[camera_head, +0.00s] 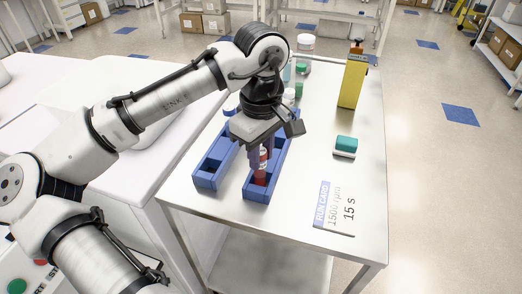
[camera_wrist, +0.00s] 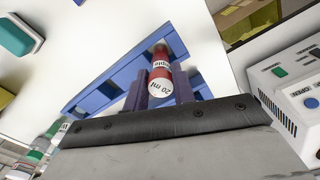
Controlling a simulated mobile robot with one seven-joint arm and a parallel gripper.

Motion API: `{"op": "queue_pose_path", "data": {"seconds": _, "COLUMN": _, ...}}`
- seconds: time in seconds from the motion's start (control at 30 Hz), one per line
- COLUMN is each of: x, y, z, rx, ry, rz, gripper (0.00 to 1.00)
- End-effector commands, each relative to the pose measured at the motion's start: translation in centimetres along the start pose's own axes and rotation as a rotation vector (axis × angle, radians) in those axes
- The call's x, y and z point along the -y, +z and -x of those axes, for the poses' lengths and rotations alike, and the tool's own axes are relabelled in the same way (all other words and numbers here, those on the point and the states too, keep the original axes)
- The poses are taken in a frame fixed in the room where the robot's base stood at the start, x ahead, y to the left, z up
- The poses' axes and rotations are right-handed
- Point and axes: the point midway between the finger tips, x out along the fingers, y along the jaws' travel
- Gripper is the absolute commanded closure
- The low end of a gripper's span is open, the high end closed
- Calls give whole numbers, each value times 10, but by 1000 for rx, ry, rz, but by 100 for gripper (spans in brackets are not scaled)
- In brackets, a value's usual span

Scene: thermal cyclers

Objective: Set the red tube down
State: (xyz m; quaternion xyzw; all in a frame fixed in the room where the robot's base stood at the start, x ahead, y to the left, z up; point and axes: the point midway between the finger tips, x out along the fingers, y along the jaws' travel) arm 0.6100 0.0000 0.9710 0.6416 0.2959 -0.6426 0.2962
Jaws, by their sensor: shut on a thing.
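The red tube (camera_head: 261,172) is upright with a white, printed top end. It also shows in the wrist view (camera_wrist: 161,73), where "20 ml" is readable. My gripper (camera_head: 259,153) is shut on the tube near its top, with a purple finger on each side in the wrist view (camera_wrist: 160,92). The blue rack (camera_head: 257,193) has two long parallel arms and stands on the steel table. The tube is at the front part of the rack's right arm. Its lower end is hidden, so I cannot tell whether it rests in the rack.
A run card (camera_head: 336,207) reading "15 s" lies at the table's front right. A teal-and-white block (camera_head: 345,147) and a yellow box (camera_head: 352,80) stand on the right. Small containers (camera_head: 301,69) stand behind the arm. The table between rack and card is clear.

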Motion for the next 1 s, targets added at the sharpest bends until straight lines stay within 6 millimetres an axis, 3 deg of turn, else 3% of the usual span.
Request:
{"op": "queue_pose_path", "data": {"seconds": 0.3, "x": 0, "y": 0, "z": -3, "rx": 0, "ry": 0, "rz": -1, "gripper": 100}}
{"op": "queue_pose_path", "data": {"seconds": 0.33, "x": 0, "y": 0, "z": -3, "rx": 0, "ry": 0, "rz": -1, "gripper": 73}}
{"op": "queue_pose_path", "data": {"seconds": 0.5, "x": 0, "y": 0, "z": -2, "rx": -1, "ry": 0, "rz": 0, "gripper": 53}}
{"op": "queue_pose_path", "data": {"seconds": 0.8, "x": 0, "y": 0, "z": 0, "rx": -1, "ry": 0, "rz": 0, "gripper": 53}}
{"op": "queue_pose_path", "data": {"seconds": 1.0, "x": -1, "y": 0, "z": 24, "rx": -2, "ry": 3, "rz": -1, "gripper": 53}}
